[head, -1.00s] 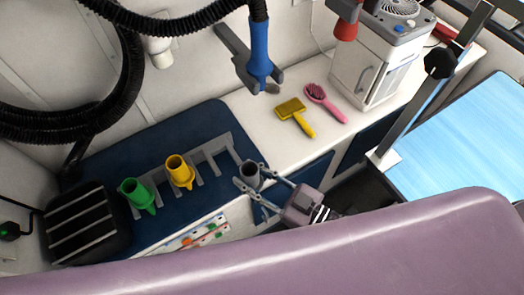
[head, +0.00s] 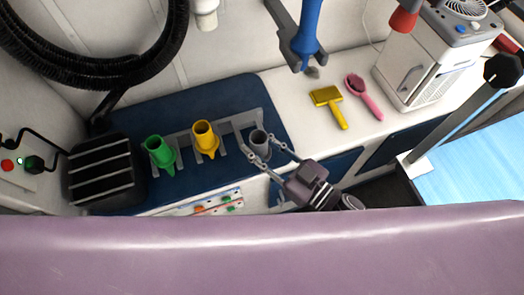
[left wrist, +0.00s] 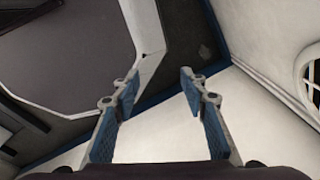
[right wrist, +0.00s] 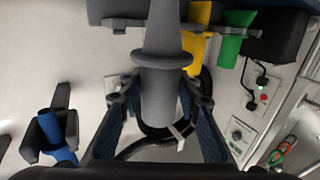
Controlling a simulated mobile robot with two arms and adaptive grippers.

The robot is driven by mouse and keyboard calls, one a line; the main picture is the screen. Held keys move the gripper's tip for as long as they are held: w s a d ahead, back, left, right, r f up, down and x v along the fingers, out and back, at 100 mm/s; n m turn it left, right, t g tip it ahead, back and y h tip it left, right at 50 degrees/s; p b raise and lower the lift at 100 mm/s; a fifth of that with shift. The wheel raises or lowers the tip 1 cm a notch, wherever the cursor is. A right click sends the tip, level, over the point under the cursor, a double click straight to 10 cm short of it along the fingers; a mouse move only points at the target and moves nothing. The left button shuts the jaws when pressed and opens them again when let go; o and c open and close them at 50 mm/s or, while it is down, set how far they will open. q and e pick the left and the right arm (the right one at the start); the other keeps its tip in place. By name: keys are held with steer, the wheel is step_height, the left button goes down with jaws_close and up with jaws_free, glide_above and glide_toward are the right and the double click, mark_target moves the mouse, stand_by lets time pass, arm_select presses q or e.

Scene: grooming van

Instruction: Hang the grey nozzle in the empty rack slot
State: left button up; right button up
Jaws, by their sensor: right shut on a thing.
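The grey nozzle (head: 259,138) is held in my right gripper (head: 258,158), upright at the right end of the rack (head: 184,139). In the right wrist view the grey nozzle (right wrist: 160,95) stands between the fingers, its flange just above them, with the rack bar behind its upper part. I cannot tell whether it is seated in the slot or only over it. The yellow nozzle (head: 205,136) and green nozzle (head: 159,151) hang in the rack to the left. My left gripper (left wrist: 160,85) is open and empty in the left wrist view, and out of the head view.
A black slatted box (head: 100,172) stands left of the rack. A blue tool (head: 308,35) sits in a wall holder at upper right. A yellow brush (head: 328,105) and pink brush (head: 363,97) lie on the white counter. A mauve padded edge (head: 260,250) fills the foreground.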

steer(key=shift+w+a+f, duration=0.15)
steer(key=shift+w+a, duration=0.05)
steer(key=shift+w, duration=0.55)
steer(key=shift+w+a, duration=0.15)
steer(key=shift+w, duration=0.2)
steer(key=shift+w+a, duration=0.3)
steer(key=shift+w, duration=0.65)
arm_select(q)
steer(key=shift+w+a+r+p, duration=0.3)
steer(key=shift+w+a+p, duration=0.05)
steer(key=shift+w+a, duration=0.15)
arm_select(e)
steer(key=shift+w+a, duration=0.2)
steer(key=shift+w, duration=0.45)
steer(key=shift+w+a, duration=0.25)
steer(key=shift+w, duration=0.4)
steer(key=shift+w+a, duration=0.2)
steer(key=shift+w, duration=0.45)
arm_select(q)
steer(key=shift+s+r, duration=0.1)
steer(key=shift+r, duration=0.15)
steer(key=shift+f, duration=0.15)
arm_select(e)
steer(key=shift+f, duration=0.1)
arm_select(q)
steer(key=shift+f, duration=0.3)
arm_select(e)
steer(key=shift+f, duration=0.5)
